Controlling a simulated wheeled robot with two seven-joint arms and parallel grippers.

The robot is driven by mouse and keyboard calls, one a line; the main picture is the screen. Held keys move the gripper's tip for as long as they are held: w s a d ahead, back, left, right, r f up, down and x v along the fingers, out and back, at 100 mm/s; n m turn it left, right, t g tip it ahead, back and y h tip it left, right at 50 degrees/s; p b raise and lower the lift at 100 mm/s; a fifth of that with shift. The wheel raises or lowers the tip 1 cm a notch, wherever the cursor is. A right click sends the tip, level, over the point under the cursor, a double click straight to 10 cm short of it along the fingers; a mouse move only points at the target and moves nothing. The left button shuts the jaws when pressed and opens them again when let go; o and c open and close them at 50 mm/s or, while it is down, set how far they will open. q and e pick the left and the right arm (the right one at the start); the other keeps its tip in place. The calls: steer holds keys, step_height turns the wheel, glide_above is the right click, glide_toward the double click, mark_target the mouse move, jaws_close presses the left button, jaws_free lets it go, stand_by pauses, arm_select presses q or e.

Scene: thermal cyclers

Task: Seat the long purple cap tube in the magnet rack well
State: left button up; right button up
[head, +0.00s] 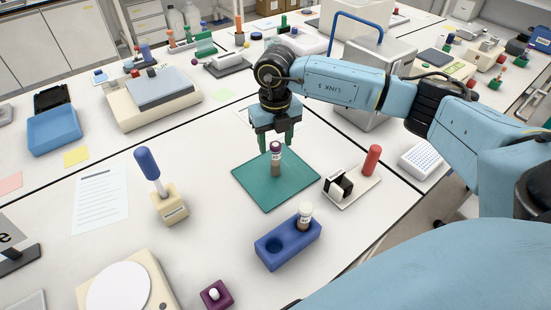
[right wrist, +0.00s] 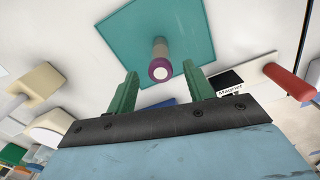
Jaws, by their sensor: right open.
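The purple cap tube (head: 275,158) stands upright on a teal mat (head: 253,191); in the right wrist view its purple cap (right wrist: 160,69) faces the camera. My right gripper (head: 276,143) is open just over the tube, with green fingers on either side of the cap's line. In the right wrist view the cap shows between the fingertips (right wrist: 163,80), apart from both. The magnet rack (head: 351,197), a pale base with black and white blocks, stands right of the mat; its "Magnet" label (right wrist: 231,90) shows in the right wrist view. Its well is not clear. My left gripper is out of view.
A red cylinder (head: 371,160) stands on the rack's base. A blue block (head: 287,247) in front holds a white-capped tube (head: 305,217) beside an empty well. A blue-handled tool (head: 147,162) stands in a beige block at left. The bench between is clear.

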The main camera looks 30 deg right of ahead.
mark_target(276, 156)
steer(key=shift+f+p, duration=0.45)
steer(key=shift+f, duration=2.35)
steer(key=shift+c, duration=0.3)
